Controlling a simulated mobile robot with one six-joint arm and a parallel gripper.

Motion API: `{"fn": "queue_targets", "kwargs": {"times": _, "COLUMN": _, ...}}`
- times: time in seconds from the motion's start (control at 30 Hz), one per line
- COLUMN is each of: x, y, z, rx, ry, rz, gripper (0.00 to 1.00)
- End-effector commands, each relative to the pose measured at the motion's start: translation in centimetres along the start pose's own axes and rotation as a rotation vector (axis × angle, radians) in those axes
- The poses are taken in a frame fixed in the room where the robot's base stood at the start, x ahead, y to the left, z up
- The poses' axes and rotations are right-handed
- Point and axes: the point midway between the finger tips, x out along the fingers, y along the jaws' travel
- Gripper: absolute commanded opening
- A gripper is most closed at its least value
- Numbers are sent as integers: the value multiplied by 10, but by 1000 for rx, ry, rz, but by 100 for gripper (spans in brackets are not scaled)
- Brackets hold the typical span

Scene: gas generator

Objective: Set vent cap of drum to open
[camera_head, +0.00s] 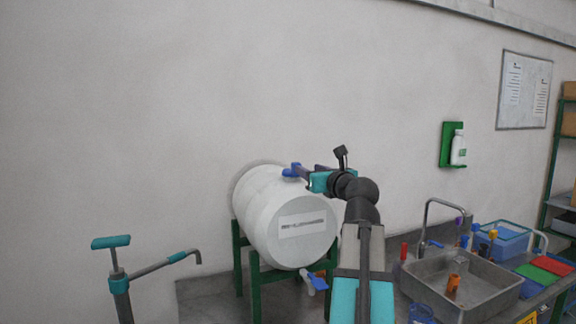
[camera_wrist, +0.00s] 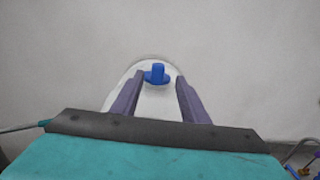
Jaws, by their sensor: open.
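The white drum (camera_head: 285,222) lies on its side on a green stand, with a label on its front end. Its blue vent cap (camera_head: 292,171) is on top of the drum. In the wrist view the blue cap (camera_wrist: 157,74) shows an upright grip on a round base, just beyond and between the fingertips. My gripper (camera_head: 301,170) is open over the drum's top, its purple fingers to either side of the cap's line in the wrist view (camera_wrist: 159,80). Whether a finger touches the cap cannot be told.
A blue tap (camera_head: 315,282) is at the drum's lower front. A hand pump (camera_head: 118,275) stands at the left. A metal sink (camera_head: 462,285) with a faucet and several small items is at the right. The wall (camera_head: 150,100) is close behind the drum.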

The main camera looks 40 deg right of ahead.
Motion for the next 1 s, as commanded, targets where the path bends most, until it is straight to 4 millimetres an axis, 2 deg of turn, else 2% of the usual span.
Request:
{"fn": "queue_targets", "kwargs": {"times": 0.37, "x": 10, "y": 4, "z": 1, "rx": -1, "ry": 1, "rz": 6, "gripper": 41}}
{"fn": "queue_targets", "kwargs": {"times": 1.0, "x": 89, "y": 6, "z": 1, "rx": -1, "ry": 3, "rz": 8, "gripper": 41}}
